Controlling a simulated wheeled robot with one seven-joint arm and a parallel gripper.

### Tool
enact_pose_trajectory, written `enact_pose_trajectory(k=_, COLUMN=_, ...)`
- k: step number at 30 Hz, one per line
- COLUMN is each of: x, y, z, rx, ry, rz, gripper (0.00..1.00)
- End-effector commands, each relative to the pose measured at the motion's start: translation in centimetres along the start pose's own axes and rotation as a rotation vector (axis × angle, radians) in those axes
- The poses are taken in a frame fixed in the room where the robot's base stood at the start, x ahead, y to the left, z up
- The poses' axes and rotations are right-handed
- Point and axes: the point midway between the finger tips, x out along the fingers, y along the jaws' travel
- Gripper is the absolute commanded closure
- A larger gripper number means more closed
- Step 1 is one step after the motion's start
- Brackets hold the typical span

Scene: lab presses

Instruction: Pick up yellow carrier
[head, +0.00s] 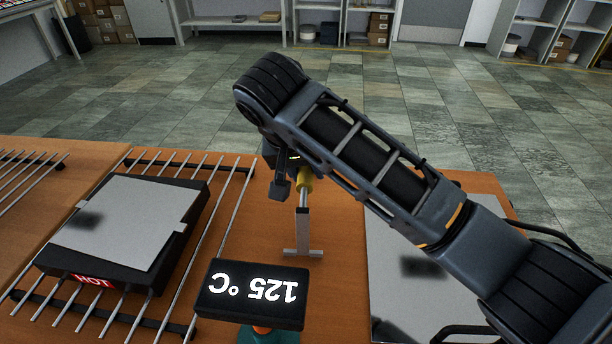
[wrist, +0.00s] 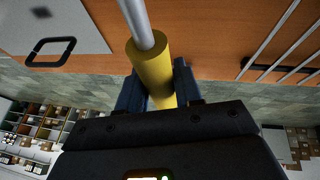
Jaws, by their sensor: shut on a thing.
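The yellow carrier (head: 304,184) has a yellow cylindrical handle, a thin metal rod and a flat pale T-shaped end (head: 302,252). It is near the middle of the orange table in the head view. My gripper (head: 291,187) is at its yellow handle, partly hidden by my arm. In the wrist view the yellow handle (wrist: 152,68) lies between the two dark fingers of my gripper (wrist: 156,88), which are shut on it. The rod extends away from the fingers. I cannot tell whether the T-shaped end touches the table.
A black hot plate with a pale sheet (head: 120,222) and a red HOT label sits on a bar rack to the left. A display (head: 252,293) reading 125 °C stands in front. A grey plate (head: 395,300) lies right, under my arm. Shelves stand far behind.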

Motion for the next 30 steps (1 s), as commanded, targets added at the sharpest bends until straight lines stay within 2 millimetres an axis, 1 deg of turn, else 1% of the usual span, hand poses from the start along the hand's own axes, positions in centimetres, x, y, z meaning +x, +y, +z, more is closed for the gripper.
enact_pose_trajectory(k=2, x=0.0, y=0.0, z=0.0, rx=0.0, ry=0.0, rz=0.0, gripper=1.0)
enact_pose_trajectory(k=13, x=-0.2, y=0.0, z=-0.1, rx=0.001, ry=0.003, rz=-0.001, gripper=1.0)
enact_pose_trajectory(k=17, x=-0.7, y=0.1, z=-0.4, rx=0.001, ry=0.004, rz=-0.001, gripper=1.0)
enact_pose_trajectory(k=20, x=-1.7, y=0.3, z=-0.8, rx=0.001, ry=0.004, rz=-0.002, gripper=1.0)
enact_pose_trajectory(k=25, x=-4.1, y=0.8, z=-1.8, rx=0.002, ry=0.005, rz=-0.002, gripper=1.0)
enact_pose_trajectory(k=27, x=-5.1, y=1.9, z=-1.3, rx=0.002, ry=0.003, rz=0.0, gripper=1.0)
enact_pose_trajectory(k=30, x=-6.3, y=3.1, z=-0.5, rx=0.002, ry=0.003, rz=0.0, gripper=1.0)
